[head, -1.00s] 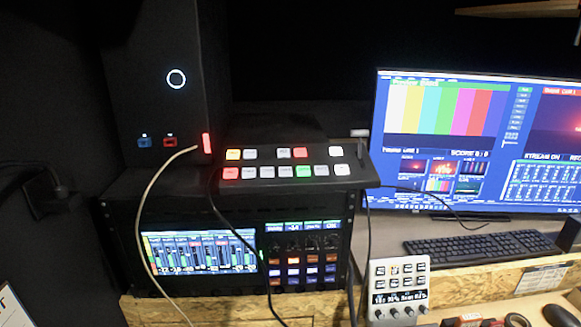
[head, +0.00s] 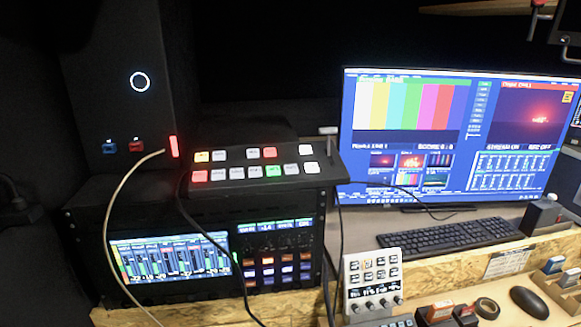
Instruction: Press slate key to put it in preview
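A black switcher panel (head: 230,185) with two rows of small keys sits on top of the rack, left of centre in the head view. In its lower row a red key (head: 199,176) glows at the left end and a green key (head: 272,171) glows further right. In its upper row a yellow key (head: 202,157) and a red key (head: 269,153) glow. Other keys are white. Key labels are too small to read, so I cannot tell which is slate. The monitor (head: 440,135) shows colour bars in its left pane and a red scene in its right pane. Neither gripper is in view.
A black tower (head: 110,85) stands left of the panel, with a pale cable (head: 120,215) hanging from it. The rack below has a lit audio screen (head: 170,258). A small keypad (head: 372,280), keyboard (head: 450,238) and mouse (head: 530,302) are at right.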

